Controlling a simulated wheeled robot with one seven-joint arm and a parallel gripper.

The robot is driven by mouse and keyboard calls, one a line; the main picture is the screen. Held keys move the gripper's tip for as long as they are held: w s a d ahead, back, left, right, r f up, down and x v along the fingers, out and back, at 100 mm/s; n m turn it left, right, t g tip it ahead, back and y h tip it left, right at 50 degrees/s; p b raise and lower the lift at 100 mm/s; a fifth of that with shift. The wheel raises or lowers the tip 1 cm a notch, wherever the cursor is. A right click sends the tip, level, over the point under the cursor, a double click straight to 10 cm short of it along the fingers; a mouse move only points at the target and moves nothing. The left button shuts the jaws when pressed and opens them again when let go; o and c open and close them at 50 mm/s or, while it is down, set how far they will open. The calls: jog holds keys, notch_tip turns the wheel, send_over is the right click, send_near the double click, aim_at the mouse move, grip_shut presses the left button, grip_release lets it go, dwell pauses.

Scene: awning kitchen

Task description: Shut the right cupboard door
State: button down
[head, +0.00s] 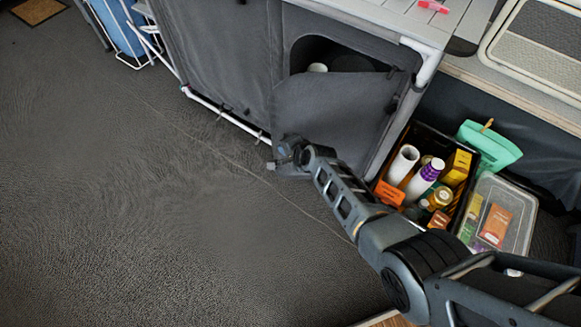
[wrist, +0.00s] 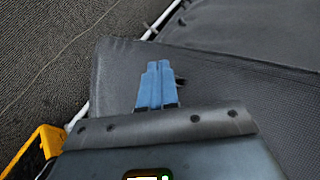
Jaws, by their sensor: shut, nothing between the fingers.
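The right cupboard door (head: 330,115) is a dark grey fabric panel on the grey cupboard (head: 225,50). It stands partly open, with the dark opening showing above it. My gripper (head: 274,165) is at the door's lower left corner, low over the floor. In the wrist view the blue fingers (wrist: 157,66) are together and empty, in front of the grey door fabric (wrist: 220,85) near its corner. Whether they touch the fabric I cannot tell. My wrist hides part of the door's lower edge.
A black crate (head: 462,208) of bottles and boxes and a clear lidded box (head: 505,215) stand to the right of my arm. A white frame rail (head: 225,116) runs along the cupboard's base. The floor (head: 130,200) to the left is clear.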

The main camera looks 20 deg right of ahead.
aim_at(282, 132)
jog(key=shift+m+h, duration=0.6)
jog(key=shift+m, duration=0.1)
jog(key=w+b, duration=0.2)
jog(key=w, duration=0.1)
jog(key=w+d+b, duration=0.1)
jog(key=w+b, duration=0.1)
jog(key=w, duration=0.1)
jog(key=shift+w+d+f, duration=0.15)
jog(key=shift+w+f, duration=0.05)
jog(key=shift+w, duration=0.2)
jog(key=w+d+b, duration=0.7)
jog(key=w+b, duration=0.4)
jog(key=b, duration=0.1)
jog(key=shift+w+r, duration=0.15)
jog(key=shift+r, duration=0.05)
